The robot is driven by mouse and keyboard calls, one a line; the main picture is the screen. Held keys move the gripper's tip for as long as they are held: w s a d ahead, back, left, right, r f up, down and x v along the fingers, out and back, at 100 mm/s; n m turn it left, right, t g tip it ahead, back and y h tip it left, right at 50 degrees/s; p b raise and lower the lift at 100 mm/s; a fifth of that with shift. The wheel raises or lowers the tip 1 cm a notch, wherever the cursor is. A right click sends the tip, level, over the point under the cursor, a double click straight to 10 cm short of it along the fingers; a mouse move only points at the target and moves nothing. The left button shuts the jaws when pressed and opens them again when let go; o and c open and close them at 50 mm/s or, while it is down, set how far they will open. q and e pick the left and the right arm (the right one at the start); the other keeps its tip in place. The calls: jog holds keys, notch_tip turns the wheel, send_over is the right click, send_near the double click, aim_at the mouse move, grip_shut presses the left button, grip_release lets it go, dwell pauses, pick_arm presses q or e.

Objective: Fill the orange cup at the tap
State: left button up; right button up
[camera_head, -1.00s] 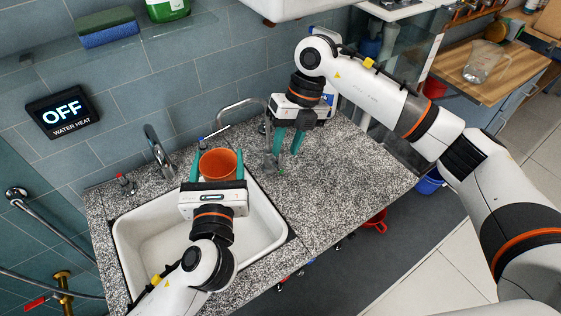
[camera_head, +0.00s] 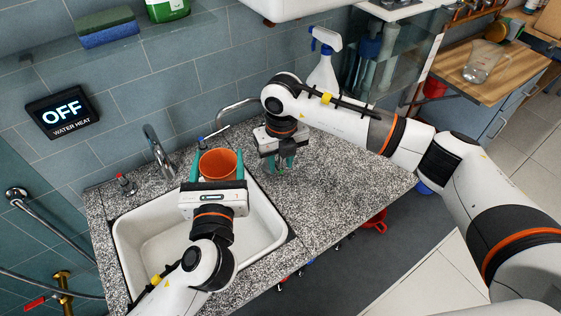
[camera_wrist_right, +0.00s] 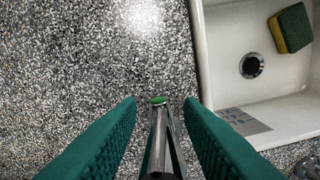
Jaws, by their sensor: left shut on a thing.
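The orange cup (camera_head: 219,164) is upright at the back right of the white sink (camera_head: 122,238), between the fingers of my left gripper (camera_head: 217,167), which is shut on it. Its inside looks empty. A chrome tap (camera_head: 157,150) stands behind the sink to the left of the cup. A second, arched chrome spout (camera_head: 236,104) rises behind the cup, to its right. My right gripper (camera_head: 277,163) is open, low over the granite counter right of the sink. In the right wrist view, a metal rod with a green tip (camera_wrist_right: 159,102) shows between its separated fingers.
A spray bottle (camera_head: 325,62) stands behind my right arm. A wall display (camera_head: 62,111) reads OFF, WATER HEAT. Counter (camera_head: 330,195) on the right is clear.

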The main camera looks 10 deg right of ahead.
jog(key=shift+f, duration=0.5)
grip_shut()
jog(key=shift+d+y, duration=0.1)
jog(key=shift+y, duration=0.2)
jog(key=shift+w+d+g+y, duration=0.15)
jog(key=shift+d+g+y, duration=0.1)
jog(key=shift+g+y, duration=0.45)
jog(key=y, duration=0.2)
jog(key=g+y, duration=0.1)
jog(key=shift+w+d+f, duration=0.2)
jog(key=shift+d+f, duration=0.05)
jog(key=shift+d, duration=0.15)
jog(key=shift+w+d+f+g+y, duration=0.15)
jog(key=shift+g+y, duration=0.25)
jog(key=shift+y, duration=0.45)
jog(key=shift+d+f+g+y, duration=0.15)
jog(key=shift+g+y, duration=0.25)
jog(key=shift+y, duration=0.4)
jog(key=shift+w+d+f+g+y, duration=0.15)
jog(key=shift+g+y, duration=0.25)
jog(key=shift+y, duration=0.45)
jog(key=shift+s, duration=0.1)
